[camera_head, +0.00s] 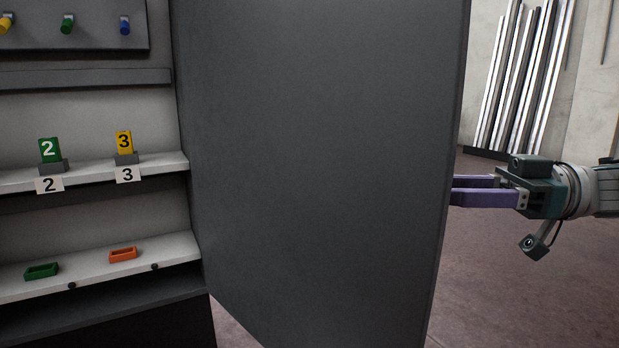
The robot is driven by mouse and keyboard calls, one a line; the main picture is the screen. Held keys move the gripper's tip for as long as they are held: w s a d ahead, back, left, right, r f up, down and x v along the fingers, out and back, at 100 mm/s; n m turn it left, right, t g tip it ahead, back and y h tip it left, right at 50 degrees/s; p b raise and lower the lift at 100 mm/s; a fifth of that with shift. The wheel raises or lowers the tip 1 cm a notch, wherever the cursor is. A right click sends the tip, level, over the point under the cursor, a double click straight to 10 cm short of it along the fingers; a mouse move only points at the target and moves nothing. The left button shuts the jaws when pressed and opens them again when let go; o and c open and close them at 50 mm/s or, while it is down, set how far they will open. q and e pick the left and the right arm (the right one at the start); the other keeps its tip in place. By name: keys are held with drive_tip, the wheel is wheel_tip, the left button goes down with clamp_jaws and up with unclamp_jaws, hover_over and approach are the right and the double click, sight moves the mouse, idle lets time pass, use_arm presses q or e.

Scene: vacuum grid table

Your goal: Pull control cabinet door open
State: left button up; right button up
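The grey control cabinet door (320,160) stands swung open, a large plain panel filling the middle of the head view. Its inner edge meets the cabinet at the left, and its free edge is at the right. My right gripper (456,190) comes in from the right, with purple fingers reaching the door's free edge. The fingertips are at or behind that edge, so I cannot tell whether they touch the door or hold anything. No handle is visible; the door's far side is hidden. My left gripper is not in view.
Left of the door, the cabinet's upper shelf (88,171) holds a green block (50,150) and a yellow block (124,142). The lower shelf (95,268) has green (42,270) and orange (122,255) frames. Metal bars (520,80) lean against the back wall. Floor (540,300) at right is clear.

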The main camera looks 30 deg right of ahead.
drive_tip(key=b+v, duration=0.1)
drive_tip(key=v, duration=0.6)
drive_tip(key=shift+b, duration=0.3)
drive_tip(key=shift+d, duration=0.1)
